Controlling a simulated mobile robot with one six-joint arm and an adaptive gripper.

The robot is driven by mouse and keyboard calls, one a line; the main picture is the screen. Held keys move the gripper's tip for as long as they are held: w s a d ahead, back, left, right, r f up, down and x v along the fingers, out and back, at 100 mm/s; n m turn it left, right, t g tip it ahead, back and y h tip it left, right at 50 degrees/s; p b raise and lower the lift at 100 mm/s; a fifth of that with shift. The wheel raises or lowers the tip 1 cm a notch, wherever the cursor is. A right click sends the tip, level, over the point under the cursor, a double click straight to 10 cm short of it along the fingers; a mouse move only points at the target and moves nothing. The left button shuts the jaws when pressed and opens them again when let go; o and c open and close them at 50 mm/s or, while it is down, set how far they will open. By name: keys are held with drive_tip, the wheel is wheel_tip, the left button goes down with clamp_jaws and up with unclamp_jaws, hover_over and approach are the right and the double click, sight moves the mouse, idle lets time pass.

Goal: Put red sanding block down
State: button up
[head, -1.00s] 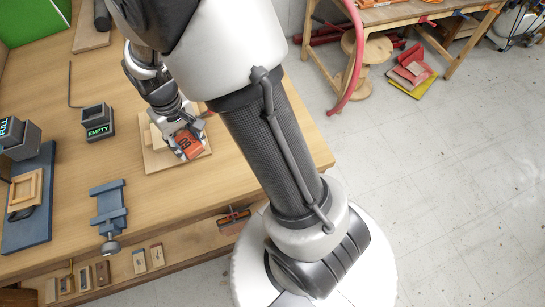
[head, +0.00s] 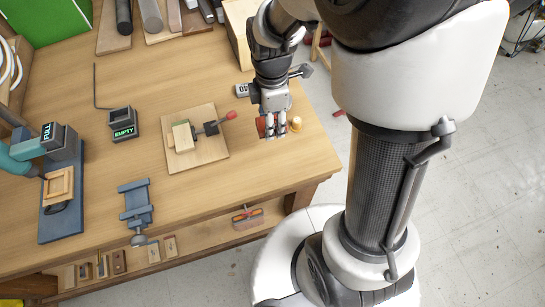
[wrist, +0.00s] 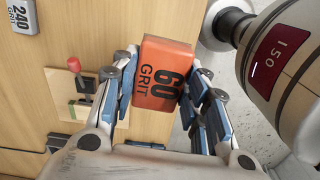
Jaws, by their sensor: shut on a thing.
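The red sanding block (wrist: 160,85), orange-red and marked "60 GRIT", sits between the fingers of my gripper (wrist: 165,100) in the wrist view. The gripper is shut on it, with a blue-padded finger on each side. In the head view my gripper (head: 270,125) points down over the right part of the wooden bench, and the block (head: 261,127) shows partly behind the fingers. I cannot tell whether the block touches the bench top.
A clamp board (head: 205,150) with a red-knobbed toggle lies left of my gripper. A "240 GRIT" block (wrist: 20,17) and a small yellowish knob (head: 296,124) are close by. "EMPTY" (head: 122,125) and "FULL" (head: 58,140) holders and a blue vise (head: 136,203) stand further left. Bare bench lies in front.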

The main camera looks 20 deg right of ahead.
sight(272, 162)
drive_tip(key=shift+s+r+n, duration=0.1)
drive_tip(key=shift+r+n, duration=0.05)
drive_tip(key=shift+n, duration=0.25)
wheel_tip(272, 162, down, 20)
drive_tip(key=b, duration=0.4)
drive_tip(key=shift+b, duration=0.3)
drive_tip(key=o, duration=1)
